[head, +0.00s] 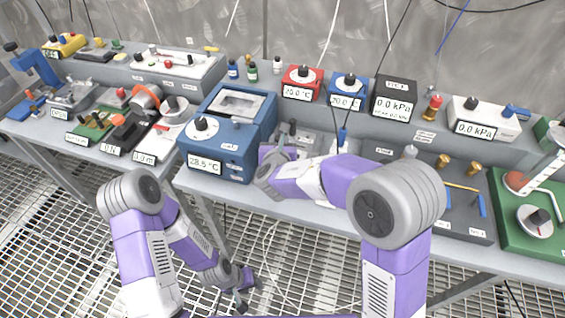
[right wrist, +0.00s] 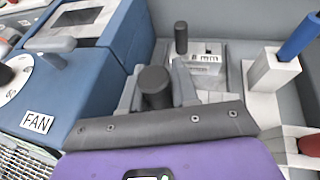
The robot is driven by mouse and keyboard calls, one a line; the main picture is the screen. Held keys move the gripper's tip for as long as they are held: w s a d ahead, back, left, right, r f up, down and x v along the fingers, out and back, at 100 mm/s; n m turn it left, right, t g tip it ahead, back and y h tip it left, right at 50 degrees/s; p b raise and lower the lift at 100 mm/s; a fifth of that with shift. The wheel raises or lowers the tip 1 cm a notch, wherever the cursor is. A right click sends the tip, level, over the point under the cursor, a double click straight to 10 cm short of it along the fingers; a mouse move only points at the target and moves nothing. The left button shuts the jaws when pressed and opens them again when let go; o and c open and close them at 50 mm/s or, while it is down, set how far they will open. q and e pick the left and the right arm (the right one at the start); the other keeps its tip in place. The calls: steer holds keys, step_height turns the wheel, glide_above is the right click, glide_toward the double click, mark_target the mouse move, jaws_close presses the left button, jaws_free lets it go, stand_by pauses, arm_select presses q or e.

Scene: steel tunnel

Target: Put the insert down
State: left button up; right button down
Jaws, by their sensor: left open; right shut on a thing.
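The insert (right wrist: 155,86) shows in the right wrist view as a piece with a dark grey round top. My right gripper (right wrist: 158,92) is shut on it, one grey finger on each side. Its lower part is hidden by the gripper. In the head view my right gripper (head: 286,138) is over the bench, just right of the blue unit that reads 28.5 °C (head: 217,158); whether the insert touches anything below cannot be told. My left gripper (head: 244,292) is open and empty, low over the grating floor in front of the bench.
A grey block with an upright dark knob (right wrist: 200,62) stands just beyond the insert. A white block with a blue-handled probe (right wrist: 272,73) is to the right. Red (head: 301,82) and blue (head: 347,90) thermometer boxes stand on the raised shelf behind.

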step_height(320, 180, down, 6)
steer(key=shift+f+b, duration=0.2)
steer(key=shift+b, duration=0.85)
steer(key=shift+r, duration=0.1)
steer(key=shift+f, duration=0.2)
steer(key=c, duration=0.8)
jaws_free()
steer(key=shift+c, duration=0.2)
